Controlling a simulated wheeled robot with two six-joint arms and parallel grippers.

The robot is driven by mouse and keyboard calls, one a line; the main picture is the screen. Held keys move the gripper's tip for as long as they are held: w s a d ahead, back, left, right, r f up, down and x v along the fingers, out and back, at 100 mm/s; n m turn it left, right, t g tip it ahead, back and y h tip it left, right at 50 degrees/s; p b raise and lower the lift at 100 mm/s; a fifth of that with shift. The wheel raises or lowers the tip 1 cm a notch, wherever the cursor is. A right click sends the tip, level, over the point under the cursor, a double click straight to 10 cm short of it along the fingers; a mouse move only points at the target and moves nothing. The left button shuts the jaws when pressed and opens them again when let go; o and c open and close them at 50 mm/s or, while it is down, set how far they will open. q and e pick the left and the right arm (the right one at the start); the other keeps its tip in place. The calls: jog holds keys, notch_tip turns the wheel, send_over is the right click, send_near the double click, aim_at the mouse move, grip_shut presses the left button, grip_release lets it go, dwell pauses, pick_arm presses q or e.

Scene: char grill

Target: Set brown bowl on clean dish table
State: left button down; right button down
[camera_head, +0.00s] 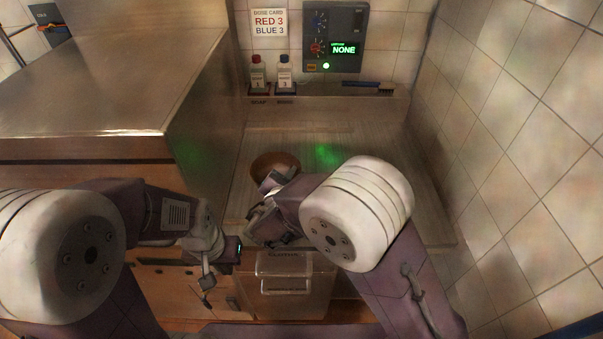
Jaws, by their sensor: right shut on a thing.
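The brown bowl (270,161) is on or just above the metal counter beyond my arms. My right gripper (272,182) reaches over its near side and is shut on its rim; the wrist hides the bowl's near part. I cannot tell whether the bowl touches the surface. My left gripper (207,282) points down in front of the cabinet at lower left, away from the bowl. Its fingers are small and dark, so I cannot tell their opening. The metal counter (400,205) is wet-looking with a green reflection; no label shows that it is the clean dish table.
A tall steel box (110,80) stands at the left. Red and blue soap bottles (258,75) and a brush (375,86) sit on the back ledge below a control panel (336,40) reading NONE. A tiled wall (520,150) bounds the right. A clear bin (283,285) is in front.

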jog(key=w+f+p, duration=0.1)
jog(key=w+f, duration=0.2)
jog(key=w, duration=0.1)
jog(key=w+d+f+p, duration=0.1)
jog(key=w+f, duration=0.2)
jog(key=f, duration=0.1)
jog(key=w+d+f+p, duration=0.1)
jog(key=w+f, duration=0.3)
jog(key=shift+w, duration=0.3)
jog(key=shift+f, duration=0.1)
jog(key=shift+f, duration=0.1)
jog(key=c, duration=1.5)
grip_release()
